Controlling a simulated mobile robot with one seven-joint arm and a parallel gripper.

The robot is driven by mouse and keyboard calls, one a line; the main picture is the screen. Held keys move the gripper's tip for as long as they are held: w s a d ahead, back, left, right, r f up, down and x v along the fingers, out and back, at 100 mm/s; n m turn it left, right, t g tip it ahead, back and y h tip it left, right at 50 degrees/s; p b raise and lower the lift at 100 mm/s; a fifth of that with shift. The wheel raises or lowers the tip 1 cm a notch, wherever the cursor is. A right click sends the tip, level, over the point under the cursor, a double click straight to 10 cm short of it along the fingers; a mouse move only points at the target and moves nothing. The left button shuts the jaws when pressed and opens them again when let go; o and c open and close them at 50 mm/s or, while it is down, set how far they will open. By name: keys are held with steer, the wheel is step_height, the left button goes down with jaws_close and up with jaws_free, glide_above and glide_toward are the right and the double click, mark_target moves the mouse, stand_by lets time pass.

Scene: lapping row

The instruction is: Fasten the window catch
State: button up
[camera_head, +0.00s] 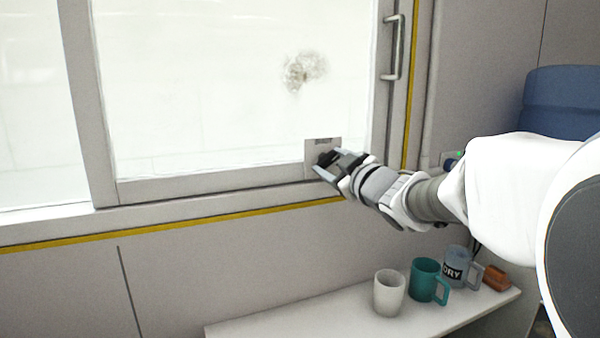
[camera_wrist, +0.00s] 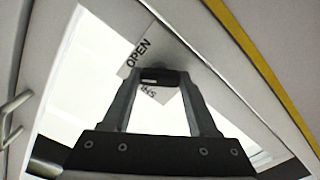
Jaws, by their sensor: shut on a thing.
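The window (camera_head: 240,90) has a light frame with a metal handle (camera_head: 392,48) on its right side. A plate at the lower right corner of the pane carries the dark window catch (camera_head: 325,158). In the wrist view the plate (camera_wrist: 137,60) reads OPEN above the catch, with another word below it partly hidden. My gripper (camera_head: 322,165) is at the plate, its fingers shut on the dark catch knob (camera_wrist: 160,77). The knob lies between the two fingertips in the wrist view. The exact turn of the catch is hard to tell.
Below the window a white shelf (camera_head: 250,328) holds a white mug (camera_head: 388,293), a teal mug (camera_head: 425,280), a grey-blue lettered mug (camera_head: 456,266) and an orange-brown block (camera_head: 496,278). A blue seat back (camera_head: 560,95) stands at right. A yellow strip (camera_head: 200,225) runs under the window.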

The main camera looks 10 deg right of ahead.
steer(key=n+b, duration=0.3)
steer(key=n, duration=0.2)
steer(key=shift+f+n, duration=0.15)
steer(key=shift+n, duration=0.15)
steer(key=n+b, duration=0.3)
steer(key=n, duration=0.2)
steer(key=shift+n, duration=0.3)
steer(key=o, duration=1.4)
steer(key=shift+s+r, duration=0.1)
steer(key=shift+r, duration=0.1)
steer(key=shift+p+v, duration=1.75)
steer(key=shift+v, duration=6.9)
